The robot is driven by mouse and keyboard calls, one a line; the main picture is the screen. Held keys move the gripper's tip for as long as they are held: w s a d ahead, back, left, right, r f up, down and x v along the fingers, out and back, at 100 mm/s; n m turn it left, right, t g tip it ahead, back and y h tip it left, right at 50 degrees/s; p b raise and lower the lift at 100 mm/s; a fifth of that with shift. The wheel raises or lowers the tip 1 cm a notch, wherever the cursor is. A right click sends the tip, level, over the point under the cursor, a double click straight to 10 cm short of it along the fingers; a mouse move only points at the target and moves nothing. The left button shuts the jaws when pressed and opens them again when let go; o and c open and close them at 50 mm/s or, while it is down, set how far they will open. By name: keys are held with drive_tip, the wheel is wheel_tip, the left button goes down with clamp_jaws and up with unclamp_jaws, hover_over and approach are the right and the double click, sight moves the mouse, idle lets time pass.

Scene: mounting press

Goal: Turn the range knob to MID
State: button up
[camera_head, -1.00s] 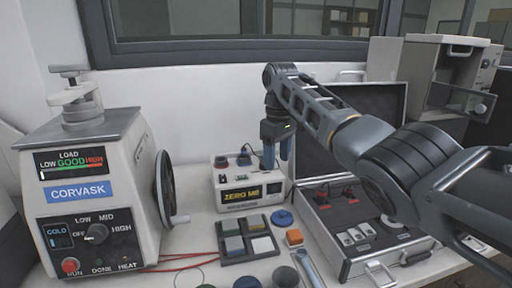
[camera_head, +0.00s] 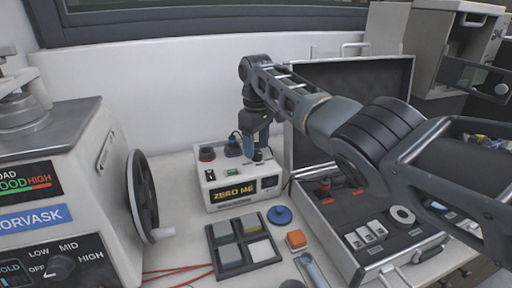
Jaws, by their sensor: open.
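The range knob (camera_head: 61,267) is a dark round knob on the black front panel of the press (camera_head: 75,215), at the lower left. LOW, MID, HIGH and OFF are printed around it. Its pointer is too small to read for certain. My gripper (camera_head: 257,152) points down at the top of the ZERO ME box (camera_head: 232,194), well right of the knob. Its blue fingers are apart, and nothing shows clearly between them. I cannot tell whether they touch the box's top.
A black-spoked handwheel (camera_head: 144,195) sticks out from the press's right side. A dark tray with pale blocks (camera_head: 219,232), a blue lidded piece (camera_head: 279,215) and an orange block (camera_head: 296,239) lie on the bench. An open case (camera_head: 333,228) stands at the right.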

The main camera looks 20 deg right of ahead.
drive_tip(key=shift+f, duration=0.95)
drive_tip(key=shift+c, duration=0.2)
drive_tip(key=c, duration=1)
drive_tip(key=shift+m, duration=0.3)
drive_tip(key=m+p, duration=0.1)
drive_tip(key=m, duration=0.4)
drive_tip(key=shift+m, duration=0.3)
drive_tip(key=m, duration=0.5)
drive_tip(key=shift+m+p, duration=0.3)
drive_tip(key=shift+p, duration=0.05)
